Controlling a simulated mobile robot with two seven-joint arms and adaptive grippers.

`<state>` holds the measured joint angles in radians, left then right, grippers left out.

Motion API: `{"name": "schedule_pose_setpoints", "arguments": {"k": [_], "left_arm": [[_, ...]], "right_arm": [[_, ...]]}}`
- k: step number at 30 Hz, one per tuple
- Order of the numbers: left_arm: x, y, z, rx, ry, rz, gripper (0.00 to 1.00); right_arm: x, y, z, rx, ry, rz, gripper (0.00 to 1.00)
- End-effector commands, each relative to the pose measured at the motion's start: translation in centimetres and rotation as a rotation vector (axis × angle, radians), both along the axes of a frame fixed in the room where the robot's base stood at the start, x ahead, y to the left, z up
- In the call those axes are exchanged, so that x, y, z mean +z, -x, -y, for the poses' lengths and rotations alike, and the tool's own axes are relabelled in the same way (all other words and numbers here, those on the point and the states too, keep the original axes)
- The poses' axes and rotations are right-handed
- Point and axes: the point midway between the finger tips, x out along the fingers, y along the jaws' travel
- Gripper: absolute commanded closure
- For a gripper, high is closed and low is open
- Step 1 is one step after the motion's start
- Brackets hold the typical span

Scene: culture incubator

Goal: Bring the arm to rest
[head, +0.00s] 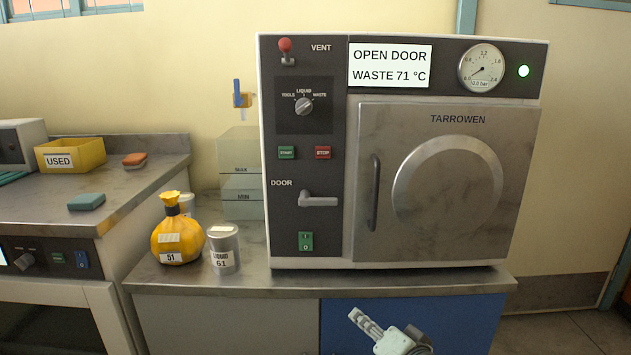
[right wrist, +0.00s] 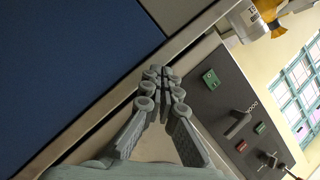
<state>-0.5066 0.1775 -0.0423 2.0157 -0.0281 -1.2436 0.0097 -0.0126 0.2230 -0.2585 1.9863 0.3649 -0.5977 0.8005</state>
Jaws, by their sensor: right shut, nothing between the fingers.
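My right gripper (head: 366,322) is low in front of the blue cabinet front, below the counter edge, in the head view. In the right wrist view its fingers (right wrist: 161,74) meet at the tips, shut with nothing between them. The gripper is apart from the machine and the things on the counter. My left gripper is in neither view.
The Tarrowen machine (head: 445,180) stands on the counter (head: 230,285), its round-panelled door shut. Its display (head: 390,65) reads "OPEN DOOR WASTE 71 °C". A yellow bag (head: 177,240), a grey canister (head: 224,250) and a clear tank (head: 240,160) stand left of it.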

Motion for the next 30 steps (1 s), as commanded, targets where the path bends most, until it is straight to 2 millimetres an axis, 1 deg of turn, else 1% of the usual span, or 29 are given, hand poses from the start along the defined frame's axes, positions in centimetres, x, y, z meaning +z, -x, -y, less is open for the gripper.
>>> {"name": "schedule_pose_setpoints", "arguments": {"k": [1, 2, 3, 5, 6, 8, 9, 11, 12, 14, 15, 18, 20, 21, 24, 30], "left_arm": [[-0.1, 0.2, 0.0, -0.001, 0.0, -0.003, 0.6], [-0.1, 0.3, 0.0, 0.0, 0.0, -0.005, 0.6], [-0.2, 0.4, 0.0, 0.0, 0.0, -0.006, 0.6], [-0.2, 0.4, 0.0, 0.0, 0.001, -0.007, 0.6], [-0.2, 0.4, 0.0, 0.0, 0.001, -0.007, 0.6], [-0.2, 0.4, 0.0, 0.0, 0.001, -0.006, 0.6], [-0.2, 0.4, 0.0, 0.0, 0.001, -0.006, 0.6], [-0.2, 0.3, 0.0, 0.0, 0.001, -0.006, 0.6], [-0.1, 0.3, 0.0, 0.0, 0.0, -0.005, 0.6], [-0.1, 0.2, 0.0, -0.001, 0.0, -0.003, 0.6], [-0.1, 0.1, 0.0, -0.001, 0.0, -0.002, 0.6], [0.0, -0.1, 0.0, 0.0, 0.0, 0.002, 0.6], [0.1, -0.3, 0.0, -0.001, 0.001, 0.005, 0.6], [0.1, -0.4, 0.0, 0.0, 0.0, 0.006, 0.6], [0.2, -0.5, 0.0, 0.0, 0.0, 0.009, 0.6], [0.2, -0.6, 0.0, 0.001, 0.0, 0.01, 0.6]], "right_arm": [[-3.6, 1.6, 1.3, -0.004, 0.102, -0.061, 1.0], [-5.5, 2.5, 2.2, -0.001, 0.169, -0.094, 1.0], [-8.0, 3.9, 3.3, 0.005, 0.255, -0.14, 1.0], [-11.5, 6.3, 5.2, 0.022, 0.382, -0.214, 1.0], [-13.7, 8.0, 6.4, 0.04, 0.463, -0.265, 1.0], [-16.8, 10.9, 8.3, 0.071, 0.58, -0.344, 1.0], [-18.7, 12.9, 9.6, 0.097, 0.653, -0.398, 1.0], [-21.2, 16.0, 11.5, 0.142, 0.755, -0.479, 1.0], [-22.6, 18.1, 12.7, 0.172, 0.816, -0.529, 1.0], [-24.2, 20.9, 14.3, 0.218, 0.893, -0.598, 1.0], [-25.0, 22.6, 15.2, 0.249, 0.936, -0.639, 1.0], [-26.4, 25.9, 16.9, 0.308, 1.013, -0.717, 1.0], [-26.8, 27.1, 17.5, 0.333, 1.041, -0.746, 1.0], [-27.0, 27.7, 17.9, 0.345, 1.054, -0.759, 1.0], [-27.2, 28.3, 18.2, 0.357, 1.068, -0.774, 1.0], [-27.2, 28.2, 18.2, 0.357, 1.068, -0.773, 1.0]]}}
